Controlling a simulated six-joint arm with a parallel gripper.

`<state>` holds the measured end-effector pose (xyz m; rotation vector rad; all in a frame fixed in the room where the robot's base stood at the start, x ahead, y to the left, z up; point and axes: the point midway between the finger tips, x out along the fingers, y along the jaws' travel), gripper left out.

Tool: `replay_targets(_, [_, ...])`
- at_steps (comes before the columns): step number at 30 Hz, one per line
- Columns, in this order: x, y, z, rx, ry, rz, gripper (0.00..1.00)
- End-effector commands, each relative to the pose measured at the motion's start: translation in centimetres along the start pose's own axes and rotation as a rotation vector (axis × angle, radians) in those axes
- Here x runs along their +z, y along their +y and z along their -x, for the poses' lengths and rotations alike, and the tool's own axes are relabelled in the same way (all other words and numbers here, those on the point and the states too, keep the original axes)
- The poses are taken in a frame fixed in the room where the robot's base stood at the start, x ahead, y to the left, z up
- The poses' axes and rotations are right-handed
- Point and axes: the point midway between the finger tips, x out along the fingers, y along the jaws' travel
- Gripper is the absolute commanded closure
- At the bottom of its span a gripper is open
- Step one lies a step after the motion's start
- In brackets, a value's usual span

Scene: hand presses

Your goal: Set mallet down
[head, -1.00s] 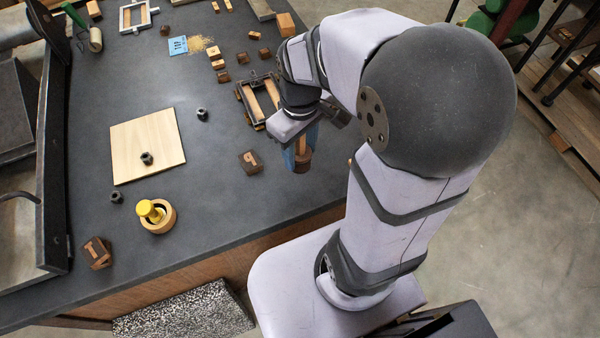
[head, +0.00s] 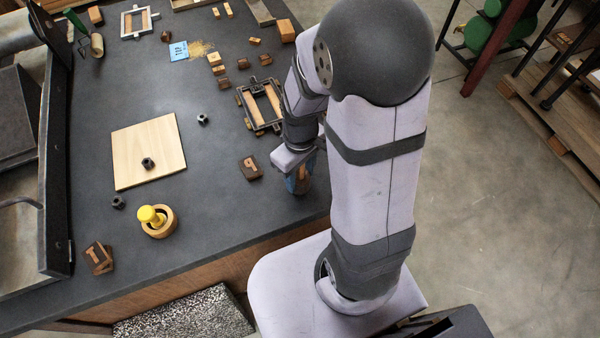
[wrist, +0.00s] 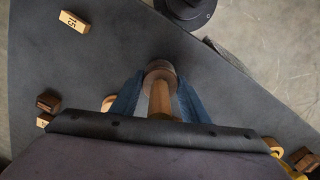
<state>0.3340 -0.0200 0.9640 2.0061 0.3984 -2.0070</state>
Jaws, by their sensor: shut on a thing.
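The mallet shows only in part. In the head view its brown end (head: 301,188) shows between the blue fingers of my gripper (head: 299,177), near the table's front right edge. In the wrist view my gripper (wrist: 160,102) is shut on the mallet, with its tan wooden handle (wrist: 159,98) between the fingers and its rounded brown end (wrist: 160,70) beyond them. The rest of the mallet is hidden by my gripper. I cannot tell whether it touches the table.
A dark block with a light letter (head: 250,168) lies just left of my gripper. A small press frame (head: 262,106) stands behind it. A pale board (head: 148,140) and a yellow-handled piece in a wooden ring (head: 160,222) lie further left. Dark tabletop (head: 220,180) between them is clear.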

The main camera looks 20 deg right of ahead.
Motion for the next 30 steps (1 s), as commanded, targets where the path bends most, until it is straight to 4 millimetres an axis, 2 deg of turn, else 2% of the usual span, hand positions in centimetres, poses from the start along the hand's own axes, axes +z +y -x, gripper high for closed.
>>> replay_targets(12, [0.0,0.0,-0.4,0.000,0.001,0.000,0.91])
replay_targets(13, [0.0,0.0,-0.4,0.000,0.000,0.000,0.54])
replay_targets(15, [0.0,0.0,-0.3,0.000,0.000,0.000,0.40])
replay_targets(24, [0.0,0.0,-0.2,0.000,0.000,0.000,0.40])
replay_targets(30, [-0.1,0.0,0.7,0.001,0.003,0.000,0.40])
